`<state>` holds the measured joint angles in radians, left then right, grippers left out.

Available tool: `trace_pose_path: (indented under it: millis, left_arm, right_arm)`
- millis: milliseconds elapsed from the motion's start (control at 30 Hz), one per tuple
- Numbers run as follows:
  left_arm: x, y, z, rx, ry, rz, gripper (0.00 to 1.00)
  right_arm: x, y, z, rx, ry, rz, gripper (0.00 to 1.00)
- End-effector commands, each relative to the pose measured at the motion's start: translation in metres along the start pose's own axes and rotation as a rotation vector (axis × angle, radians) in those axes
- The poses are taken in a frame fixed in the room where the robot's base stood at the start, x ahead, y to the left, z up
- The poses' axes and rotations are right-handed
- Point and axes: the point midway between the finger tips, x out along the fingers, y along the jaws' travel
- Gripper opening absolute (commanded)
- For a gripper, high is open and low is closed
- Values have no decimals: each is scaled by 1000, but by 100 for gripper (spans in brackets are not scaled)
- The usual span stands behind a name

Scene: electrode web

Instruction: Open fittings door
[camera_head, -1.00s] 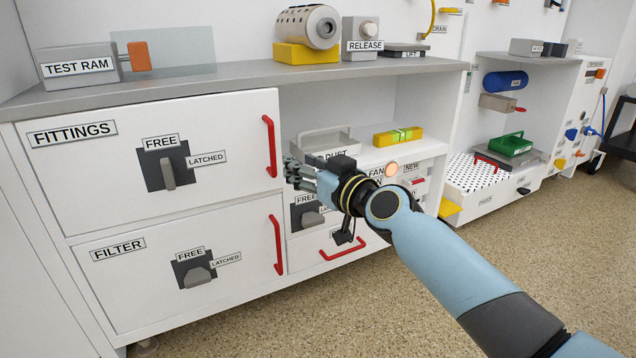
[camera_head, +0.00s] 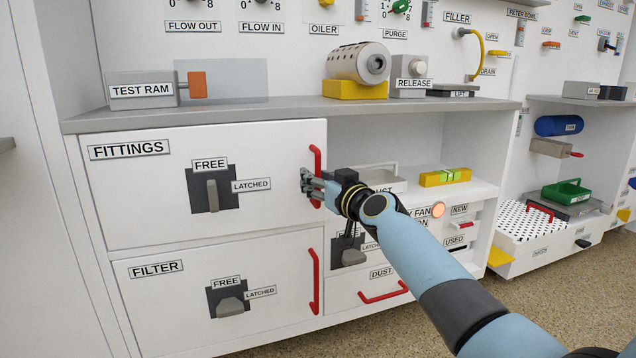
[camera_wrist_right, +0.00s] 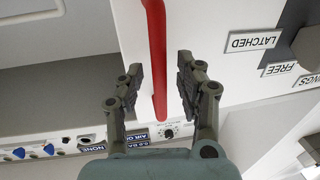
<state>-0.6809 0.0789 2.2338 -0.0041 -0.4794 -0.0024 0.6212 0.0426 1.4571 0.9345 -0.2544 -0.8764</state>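The white fittings door (camera_head: 130,195) is shut, with a FITTINGS label at its upper left. Its grey latch lever (camera_head: 212,195) points up towards FREE. The red vertical handle (camera_head: 317,160) is at the door's right edge. My right gripper (camera_head: 306,186) is at the handle's lower part, and its fingers hide some of it. In the wrist view the right gripper (camera_wrist_right: 150,88) is open, with one finger on each side of the red handle (camera_wrist_right: 156,50). Contact with the handle does not show. My left gripper is not in view.
The filter door (camera_head: 165,300) with its red handle (camera_head: 314,280) is below. The worktop (camera_head: 260,112) above carries the test ram (camera_head: 150,90). An open shelf with a yellow level (camera_head: 445,177) and a dust box lies right of the handle.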

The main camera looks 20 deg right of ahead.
Motion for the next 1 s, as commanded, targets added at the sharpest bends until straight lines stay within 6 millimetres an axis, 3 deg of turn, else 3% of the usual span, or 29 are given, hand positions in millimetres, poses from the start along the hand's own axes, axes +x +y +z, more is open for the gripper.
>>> trace_pose_path:
  millis: [233,533,1000]
  left_arm:
    - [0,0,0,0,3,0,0]
    - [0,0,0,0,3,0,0]
    - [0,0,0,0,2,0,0]
  right_arm:
    - [1,0,0,0,0,0,36]
    - [1,0,0,-1,0,0,0]
    - [1,0,0,-1,0,1,0]
